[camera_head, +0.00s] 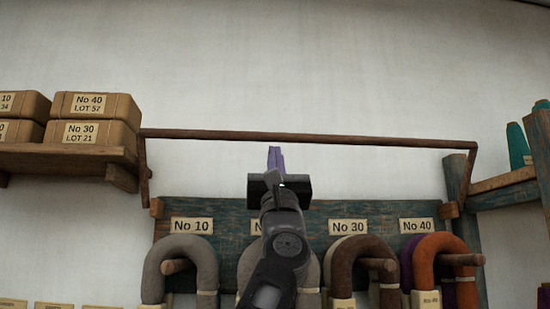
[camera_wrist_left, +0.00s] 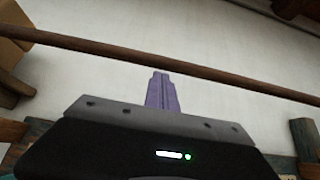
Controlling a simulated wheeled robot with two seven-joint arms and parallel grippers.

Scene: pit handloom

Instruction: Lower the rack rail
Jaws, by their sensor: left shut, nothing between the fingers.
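The rack rail (camera_head: 310,138) is a thin brown wooden bar. It stands raised above the blue-green rack board (camera_head: 320,212), on a side arm at each end, and spans from the box shelf to the right post. My left gripper (camera_head: 276,157) is in front of the board, with its purple fingers together and empty, pointing up just below the middle of the rail. In the left wrist view the rail (camera_wrist_left: 215,75) crosses behind or just beyond the fingertips (camera_wrist_left: 161,80). I cannot tell whether they touch. My right gripper is in neither view.
Yarn hanks in grey, brown and orange (camera_head: 437,250) hang on pegs under number labels. Cardboard boxes (camera_head: 95,118) sit on a wooden shelf (camera_head: 70,154) at left. A shelf with green cones (camera_head: 517,145) is at right. The wall above the rail is bare.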

